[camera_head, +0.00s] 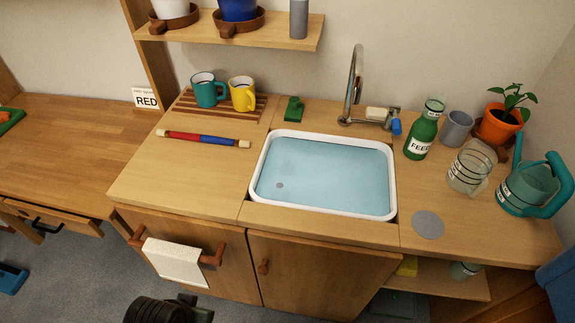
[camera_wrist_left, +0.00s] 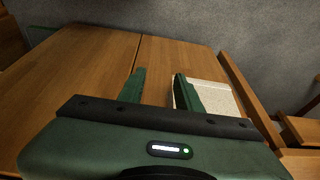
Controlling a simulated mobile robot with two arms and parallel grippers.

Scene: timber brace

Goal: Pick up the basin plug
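A small dark green piece with an upright part (camera_head: 293,109) stands on the counter just behind the basin's back left corner; it looks like the basin plug, though its shape is too small to be sure. The white-rimmed basin (camera_head: 322,210) holds light blue water, with a small grey round spot, perhaps the drain, near its left front. My left gripper (camera_wrist_left: 158,88) shows in the left wrist view with its two green fingers apart and nothing between them. It faces the wooden cabinet front, far from the green piece. My right gripper is not in view.
A faucet (camera_head: 354,85) stands behind the basin. Two mugs (camera_head: 208,90) stand left of the green piece, and a red-blue rod (camera_head: 203,139) lies in front of them. A green bottle (camera_head: 422,130) stands right. A white towel (camera_head: 175,262) hangs on the cabinet. The front left counter is clear.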

